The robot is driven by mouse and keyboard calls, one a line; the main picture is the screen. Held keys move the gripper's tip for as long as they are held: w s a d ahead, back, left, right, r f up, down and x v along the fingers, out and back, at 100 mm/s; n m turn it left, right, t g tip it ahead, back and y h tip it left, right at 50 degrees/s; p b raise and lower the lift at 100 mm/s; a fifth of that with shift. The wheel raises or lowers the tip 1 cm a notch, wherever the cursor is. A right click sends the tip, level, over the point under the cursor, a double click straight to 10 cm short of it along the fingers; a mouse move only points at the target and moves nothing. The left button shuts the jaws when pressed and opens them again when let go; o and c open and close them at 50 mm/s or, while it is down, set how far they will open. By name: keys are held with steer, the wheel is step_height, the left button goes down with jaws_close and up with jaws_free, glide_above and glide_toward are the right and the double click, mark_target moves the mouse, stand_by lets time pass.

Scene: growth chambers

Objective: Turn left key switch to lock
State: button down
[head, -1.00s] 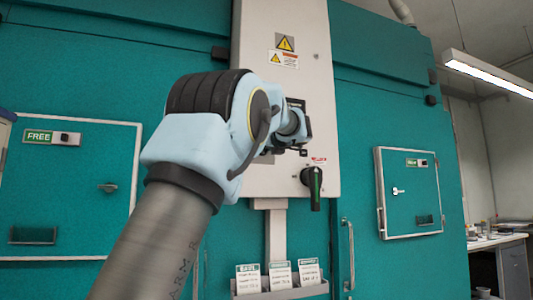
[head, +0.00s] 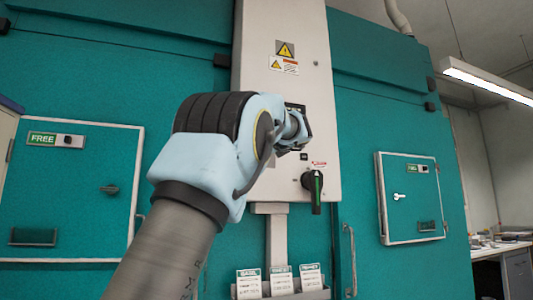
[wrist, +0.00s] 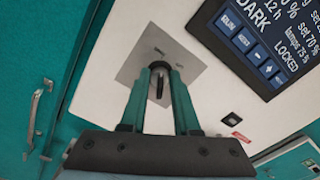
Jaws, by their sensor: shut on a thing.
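The key switch has a square metal plate (wrist: 185,70) on the pale cabinet front, and it shows in the wrist view. Its dark key (wrist: 159,89) stands between the two teal fingers of my gripper (wrist: 160,72). The gripper is shut on the key, with its fingertips close to the plate. Small marks on the plate are too blurred to read. In the head view my gripper (head: 302,132) is at the cabinet (head: 315,85), and my arm hides the key switch there.
A display panel (wrist: 265,40) beside the plate reads DARK and LOCKED. A black rotary handle (head: 315,188) with a green mark sits below my gripper. Cards (head: 280,279) stand in a holder below. Teal chamber doors with small hatches (head: 411,198) flank the cabinet.

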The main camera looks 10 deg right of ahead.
steer(key=c, duration=1)
jaws_free()
steer(key=shift+s+d+b, duration=0.25)
steer(key=shift+s+b, duration=0.45)
steer(key=shift+s, duration=1.1)
steer(key=shift+s+d+b, duration=0.2)
steer(key=shift+s+b, duration=0.55)
steer(key=shift+s, duration=1.05)
steer(key=shift+s+d+b, duration=0.25)
steer(key=shift+s+b, duration=0.45)
steer(key=shift+s, duration=1.1)
